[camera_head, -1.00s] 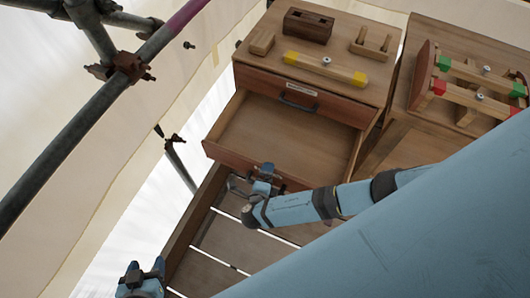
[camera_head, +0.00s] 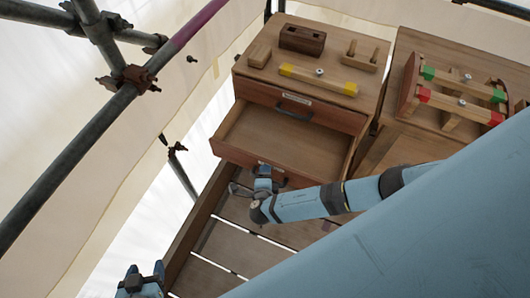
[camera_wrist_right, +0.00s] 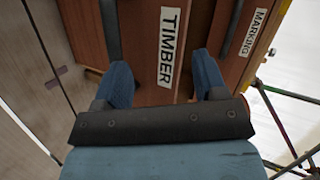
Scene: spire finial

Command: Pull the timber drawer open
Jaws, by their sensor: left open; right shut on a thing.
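The timber drawer (camera_head: 285,135) stands open below the top drawer of a wooden cabinet, and the part of its inside that shows is empty. In the right wrist view, its white TIMBER label (camera_wrist_right: 168,48) shows between my fingers. My right gripper (camera_head: 264,178) is at the front of this drawer, shut on its handle; the grip itself is mostly hidden. The right gripper also shows in the wrist view (camera_wrist_right: 163,82). My left gripper (camera_head: 140,280) is open at the bottom left of the head view, apart from the drawer.
The top drawer (camera_head: 300,107), with a dark handle and a label, is closed. Wooden blocks and a yellow-ended bar (camera_head: 318,80) lie on the cabinet top. A second bench (camera_head: 400,120) holds red- and green-ended bars. Scaffold poles (camera_head: 75,150) stand at the left.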

